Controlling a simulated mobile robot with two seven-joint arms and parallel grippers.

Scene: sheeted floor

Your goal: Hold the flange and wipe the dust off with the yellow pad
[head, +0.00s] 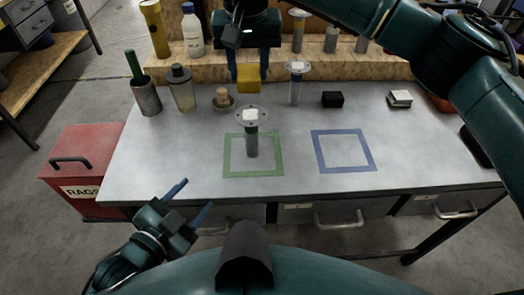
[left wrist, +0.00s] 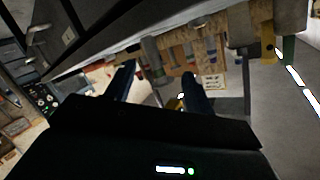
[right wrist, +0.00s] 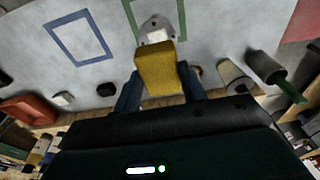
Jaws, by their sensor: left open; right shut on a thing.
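A grey flange with a pale patch on its round top (head: 249,115) stands upright on a stem inside the green square (head: 272,170) on the bench. The flange also shows in the right wrist view (right wrist: 156,25), partly hidden by the pad. My right gripper (head: 249,74) is shut on the yellow pad (head: 248,85), behind and above the flange; the pad fills the space between the fingers in the right wrist view (right wrist: 160,72). They look apart from the flange. My left gripper (head: 198,195) is open and empty, low in front of the bench's front edge.
A blue square (head: 318,150) on the right is empty. A red rags bin (head: 75,180) is at left.

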